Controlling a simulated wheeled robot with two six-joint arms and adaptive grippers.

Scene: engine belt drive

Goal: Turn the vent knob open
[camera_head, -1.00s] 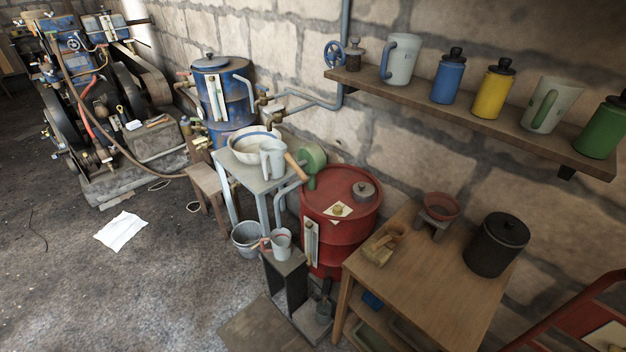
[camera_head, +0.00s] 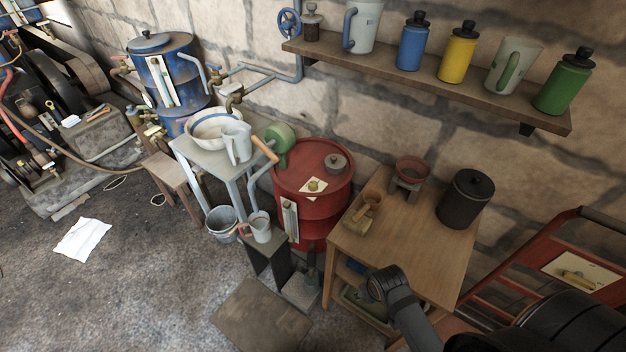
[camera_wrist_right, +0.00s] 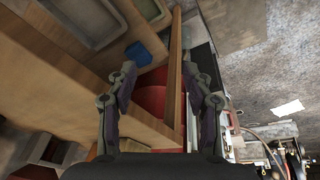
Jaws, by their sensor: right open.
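The red drum (camera_head: 312,215) stands at centre in the head view, left of the wooden table. On its lid, a small brass knob (camera_head: 313,186) sits over a pale label; I take it for the vent knob. A dark round cap (camera_head: 336,163) is also on the lid. My right gripper (camera_wrist_right: 160,72) is open and empty in the right wrist view, beside the table's underside. A red surface, probably the drum, shows partly behind a table leg there. In the head view my right arm is at the bottom right, well apart from the knob. My left gripper is out of view.
The wooden table (camera_head: 405,245) carries a black canister (camera_head: 467,198), a red bowl on a stand (camera_head: 411,170) and a small wooden item. A shelf of mugs and bottles (camera_head: 440,88) hangs above. A red metal frame (camera_head: 540,235) with a labelled yellow handle stands right. Left floor is mostly open.

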